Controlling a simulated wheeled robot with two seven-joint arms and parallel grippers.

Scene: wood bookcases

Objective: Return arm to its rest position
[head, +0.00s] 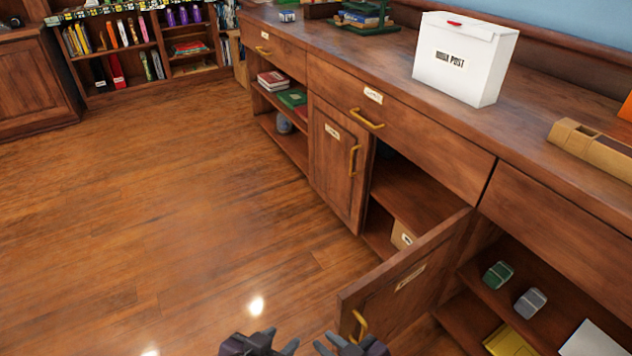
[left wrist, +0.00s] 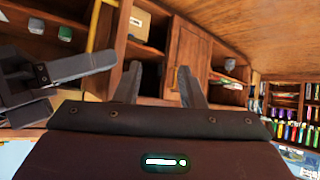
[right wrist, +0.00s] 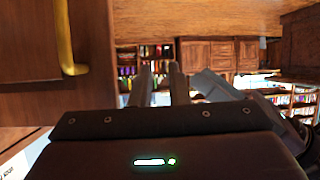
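My left gripper (head: 279,340) is at the bottom edge of the head view, low over the floor. In the left wrist view its two fingers (left wrist: 160,85) stand apart with nothing between them. My right gripper (head: 328,343) is just to its right, close to the open cabinet door (head: 400,290). In the right wrist view its fingers (right wrist: 160,82) are apart with a narrower empty gap. The two grippers are close together; each shows beside the other in the wrist views. Most of both arms is out of the head view.
The open door, with a brass handle (head: 360,326), juts out beside my right gripper. A box (head: 402,236) sits inside the cabinet. A white post box (head: 465,58) stands on the counter (head: 390,60). The wood floor (head: 150,220) at left is clear.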

